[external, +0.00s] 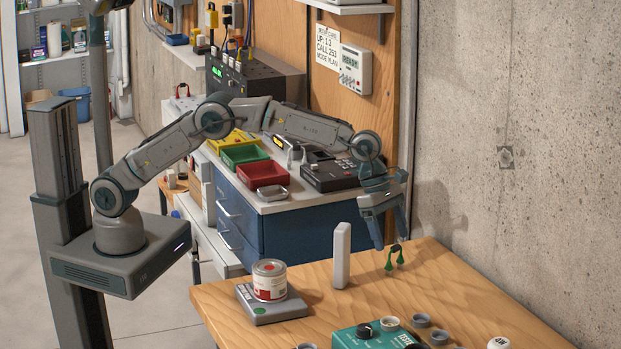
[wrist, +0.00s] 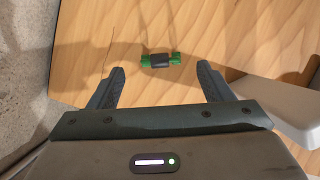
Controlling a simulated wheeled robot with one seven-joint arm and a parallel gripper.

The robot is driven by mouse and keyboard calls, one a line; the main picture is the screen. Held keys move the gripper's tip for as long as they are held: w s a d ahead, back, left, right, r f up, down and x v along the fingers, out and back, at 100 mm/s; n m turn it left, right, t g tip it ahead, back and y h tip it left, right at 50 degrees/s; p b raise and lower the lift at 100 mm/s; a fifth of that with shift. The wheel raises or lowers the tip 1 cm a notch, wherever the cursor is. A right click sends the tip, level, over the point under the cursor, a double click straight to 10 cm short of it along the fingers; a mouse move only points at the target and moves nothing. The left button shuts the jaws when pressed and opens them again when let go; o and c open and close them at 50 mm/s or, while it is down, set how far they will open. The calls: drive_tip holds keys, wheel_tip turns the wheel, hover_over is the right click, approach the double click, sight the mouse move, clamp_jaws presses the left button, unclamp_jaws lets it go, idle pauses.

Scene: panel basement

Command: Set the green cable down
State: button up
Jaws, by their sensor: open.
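The green cable (external: 395,258) is a short piece with two green ends and a dark middle. In the external view it appears at the back right of the wooden table (external: 440,278), just below my gripper (external: 392,240). In the wrist view the cable (wrist: 160,60) lies on the wood beyond the fingertips and between their lines. My gripper (wrist: 160,80) is open, with a wide gap between its fingers and nothing in it. The fingers point down and look clear of the cable.
An upright white block (external: 341,256) stands left of the cable. A can (external: 269,281) sits on a grey scale (external: 290,309). A teal box (external: 370,338) with knobs and several grey caps are at the front. The concrete wall (external: 520,130) is close on the right.

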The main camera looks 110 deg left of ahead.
drive_tip(key=s+d+r+m, duration=0.2)
drive_tip(key=s+r+m, duration=0.9)
drive_tip(key=s, duration=0.4)
drive_tip(key=s+d+f+m+y, duration=0.1)
drive_tip(key=s+d+f+m, duration=0.1)
drive_tip(key=s+m, duration=0.8)
drive_tip(key=s+d+f+m+g, duration=0.1)
drive_tip(key=s+m, duration=0.9)
drive_tip(key=s, duration=1.4)
wheel_tip(320, 180, down, 2)
drive_tip(key=shift+d+f+m+y, duration=0.25)
drive_tip(key=shift+d+m+y, duration=0.15)
drive_tip(key=shift+d, duration=0.15)
drive_tip(key=shift+s, duration=0.1)
